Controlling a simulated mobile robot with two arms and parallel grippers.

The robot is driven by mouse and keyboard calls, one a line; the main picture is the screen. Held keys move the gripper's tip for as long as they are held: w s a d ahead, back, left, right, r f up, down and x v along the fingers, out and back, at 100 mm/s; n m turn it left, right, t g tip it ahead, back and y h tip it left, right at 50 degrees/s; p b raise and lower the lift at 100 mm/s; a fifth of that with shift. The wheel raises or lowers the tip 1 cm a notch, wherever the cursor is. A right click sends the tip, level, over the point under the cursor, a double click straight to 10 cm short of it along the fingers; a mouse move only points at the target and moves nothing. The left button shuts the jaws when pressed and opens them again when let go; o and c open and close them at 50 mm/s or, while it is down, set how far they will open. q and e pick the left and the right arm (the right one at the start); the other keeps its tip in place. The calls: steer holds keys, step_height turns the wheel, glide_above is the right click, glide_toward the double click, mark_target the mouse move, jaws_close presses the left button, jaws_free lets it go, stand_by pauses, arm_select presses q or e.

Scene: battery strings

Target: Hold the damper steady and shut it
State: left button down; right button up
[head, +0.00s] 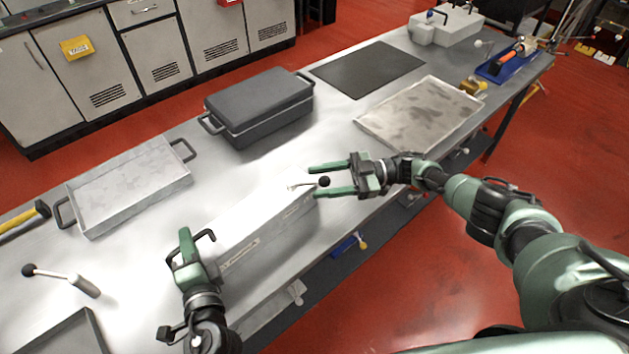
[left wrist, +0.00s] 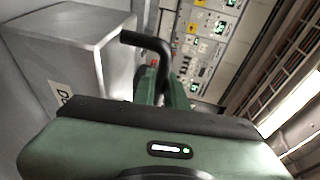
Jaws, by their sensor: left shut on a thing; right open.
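The damper (head: 250,225) is a long pale grey box on the near side of the bench. A thin lever with a black ball knob (head: 323,181) sticks out at its right end. My left gripper (head: 186,250) is shut on the black bar handle (head: 205,236) at the box's left end. The left wrist view shows this handle (left wrist: 150,42) and the labelled box (left wrist: 75,60) close up. My right gripper (head: 318,181) is open, with the knob between its two green fingers. I cannot tell whether either finger touches the knob.
A grey metal tray (head: 90,228) and a dark lidded case (head: 262,135) stand behind the damper. A flat tray (head: 375,128) and a black mat (head: 350,82) lie to the right. A loose ball-ended lever (head: 85,286) lies at the left. The bench around the box is mostly clear.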

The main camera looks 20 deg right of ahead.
steer(key=d, duration=0.5)
steer(key=shift+s+d, duration=0.2)
steer(key=shift+s, duration=0.2)
